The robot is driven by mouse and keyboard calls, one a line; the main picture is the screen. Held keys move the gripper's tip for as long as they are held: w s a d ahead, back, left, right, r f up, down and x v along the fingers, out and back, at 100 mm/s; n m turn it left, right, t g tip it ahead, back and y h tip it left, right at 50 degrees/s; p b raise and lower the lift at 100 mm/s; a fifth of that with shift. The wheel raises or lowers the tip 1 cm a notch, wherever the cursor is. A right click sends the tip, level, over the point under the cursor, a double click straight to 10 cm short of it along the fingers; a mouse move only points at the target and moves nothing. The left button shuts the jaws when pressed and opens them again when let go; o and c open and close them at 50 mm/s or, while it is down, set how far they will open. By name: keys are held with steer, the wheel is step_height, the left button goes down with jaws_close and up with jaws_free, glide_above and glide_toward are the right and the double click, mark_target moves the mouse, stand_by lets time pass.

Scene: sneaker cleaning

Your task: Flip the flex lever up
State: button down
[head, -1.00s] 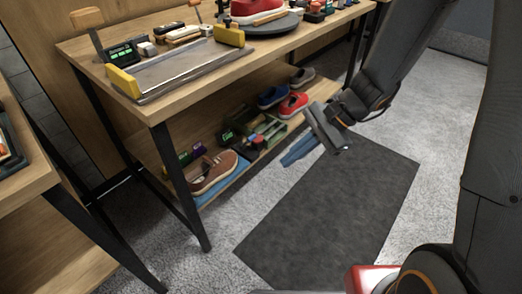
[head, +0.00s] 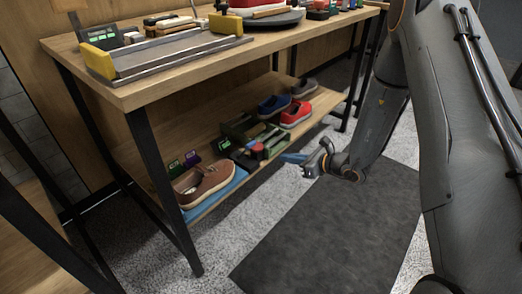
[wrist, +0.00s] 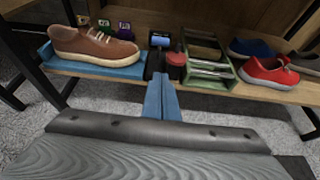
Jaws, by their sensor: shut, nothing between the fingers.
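I cannot pick out the flex lever for certain. On the lower shelf, a brown sneaker (head: 205,184) rests on a blue pad (head: 228,188); both also show in the wrist view, the sneaker (wrist: 95,47) at upper left. To its right stand a small dark item with a blue face (wrist: 160,40) and a red round-topped piece (wrist: 176,58). My gripper (head: 286,158) is at the shelf's front edge in the head view. In the wrist view its blue fingers (wrist: 162,78) are together and empty, pointing at these dark and red pieces; contact cannot be told.
A green tray (wrist: 222,82) sits right of the red piece. Blue (head: 273,104) and red (head: 296,114) shoes stand farther along the shelf. The tabletop (head: 135,95) overhangs above, with black table legs (head: 165,190) at the front. A dark mat (head: 330,225) lies on open floor.

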steer(key=a+r+b+x, duration=0.1)
steer(key=r+b+x, duration=0.1)
steer(key=x, duration=1.1)
steer(key=shift+w+r+b, duration=0.25)
steer(key=shift+r+b, duration=0.05)
steer(key=shift+b, duration=0.45)
steer(key=shift+w+d+r, duration=0.1)
steer(key=shift+d+r, duration=0.05)
